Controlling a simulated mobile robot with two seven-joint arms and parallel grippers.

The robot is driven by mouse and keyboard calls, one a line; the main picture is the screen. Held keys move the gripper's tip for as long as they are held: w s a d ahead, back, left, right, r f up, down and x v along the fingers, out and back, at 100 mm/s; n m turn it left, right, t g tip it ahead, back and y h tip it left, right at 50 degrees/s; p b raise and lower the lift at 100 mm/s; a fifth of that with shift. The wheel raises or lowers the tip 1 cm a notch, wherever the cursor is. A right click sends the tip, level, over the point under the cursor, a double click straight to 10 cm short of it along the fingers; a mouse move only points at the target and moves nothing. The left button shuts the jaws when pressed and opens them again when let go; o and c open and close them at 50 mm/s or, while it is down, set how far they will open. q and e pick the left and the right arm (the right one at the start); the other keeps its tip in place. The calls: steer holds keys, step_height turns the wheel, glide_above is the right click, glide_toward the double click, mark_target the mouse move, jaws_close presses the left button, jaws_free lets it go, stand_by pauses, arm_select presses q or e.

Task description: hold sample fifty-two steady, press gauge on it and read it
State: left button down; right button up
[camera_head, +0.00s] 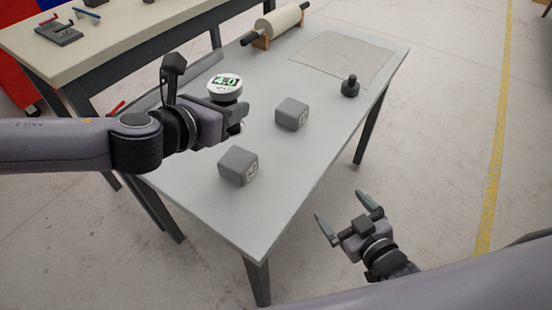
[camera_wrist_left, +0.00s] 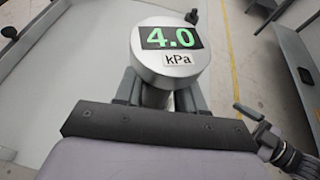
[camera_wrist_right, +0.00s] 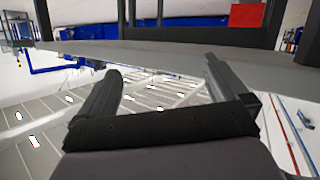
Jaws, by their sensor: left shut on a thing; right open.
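My left gripper (camera_head: 236,116) is shut on the gauge (camera_head: 224,88), a round silver head on a stem, held above the table. Its face reads 4.0 kPa in green in the left wrist view (camera_wrist_left: 170,42). One grey foam cube (camera_head: 238,166) sits on the table nearer me, below the gripper in the picture. Another grey cube (camera_head: 291,114) sits further back to the right. Both carry white labels too small to read surely, so I cannot tell which is fifty-two. My right gripper (camera_head: 345,217) is open and empty, beyond the table's right edge.
The grey table (camera_head: 250,215) is clear around the cubes. A black knobbed object (camera_head: 350,87) stands near its right edge. A flat beige sheet (camera_head: 342,57) and a roller on wooden supports (camera_head: 278,24) lie at the back. Another bench (camera_head: 110,35) stands at upper left.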

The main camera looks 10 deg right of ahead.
mark_target(240, 166)
steer(key=w+a+r+n+t+y, duration=0.2)
steer(key=w+r+n+y, duration=0.1)
steer(key=r+n, duration=0.3)
steer(key=w+a+r+n+t+y, duration=0.2)
steer(key=w+r+n, duration=0.1)
steer(key=r+n, duration=0.25)
steer(key=a+n+g+y, duration=0.1)
steer(key=a+n+g, duration=0.2)
steer(key=n, duration=0.5)
steer(key=a+f+n+g+y, duration=0.1)
steer(key=a+n+g+y, duration=0.1)
steer(key=n, duration=0.7)
steer(key=s+a+n+g+y, duration=0.1)
steer(key=a+n+g, duration=0.3)
steer(key=n, duration=0.5)
steer(key=shift+f+n, duration=0.15)
steer(key=shift+n, duration=0.1)
steer(key=n, duration=0.1)
steer(key=w+d+f+n+h, duration=0.1)
steer(key=n, duration=0.1)
steer(key=shift+w+f, duration=0.1)
steer(key=shift+f, duration=0.2)
steer(key=shift+w+f+g+h, duration=0.1)
steer(key=shift+g+h, duration=0.2)
steer(key=x, duration=1.1)
steer(key=shift+w+a+f, duration=0.1)
steer(key=shift+w+a, duration=0.15)
steer(key=shift+a, duration=0.1)
